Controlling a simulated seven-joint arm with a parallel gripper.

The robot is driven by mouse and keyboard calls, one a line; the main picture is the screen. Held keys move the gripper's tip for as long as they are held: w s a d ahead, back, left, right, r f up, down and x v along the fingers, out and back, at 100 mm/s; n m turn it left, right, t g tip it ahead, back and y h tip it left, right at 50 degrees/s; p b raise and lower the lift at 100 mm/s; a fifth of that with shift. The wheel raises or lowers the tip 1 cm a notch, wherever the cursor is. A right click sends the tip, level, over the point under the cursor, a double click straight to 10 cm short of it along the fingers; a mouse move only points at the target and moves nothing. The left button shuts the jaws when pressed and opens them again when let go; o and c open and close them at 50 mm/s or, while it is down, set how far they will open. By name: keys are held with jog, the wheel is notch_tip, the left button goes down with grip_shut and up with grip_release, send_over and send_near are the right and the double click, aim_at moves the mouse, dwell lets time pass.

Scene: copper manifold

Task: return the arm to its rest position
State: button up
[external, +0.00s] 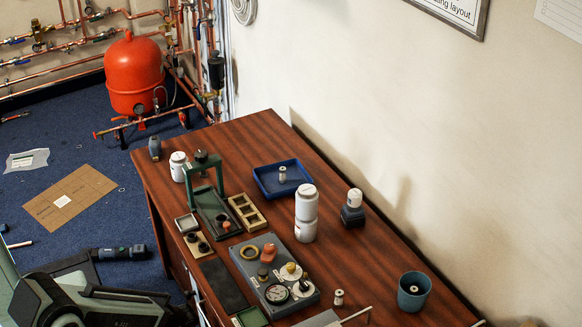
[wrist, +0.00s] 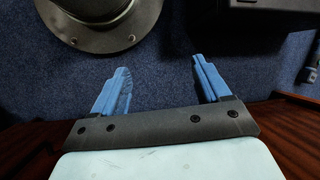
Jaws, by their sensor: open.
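My gripper (wrist: 160,68) shows in the wrist view with its two blue fingers wide apart. Nothing is between the fingers, and blue carpet shows beyond them. Strips of reddish-brown wood show at the lower left and right edges of that view. In the external view part of my arm (external: 95,303) is at the bottom left, beside the front left side of the wooden table (external: 330,170). I cannot make out the gripper fingers in the external view.
A red tank (external: 134,75) and copper pipes stand behind. Carpet (external: 90,160) lies left.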

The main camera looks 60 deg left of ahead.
jog(key=s+d+m, duration=0.1)
jog(key=s+d, duration=0.1)
jog(key=d, duration=0.5)
jog(key=s+d+f+g+h, duration=0.1)
jog(key=s+d, duration=0.1)
jog(key=d, duration=0.6)
jog(key=shift+m, duration=0.4)
jog(key=shift+f, duration=0.1)
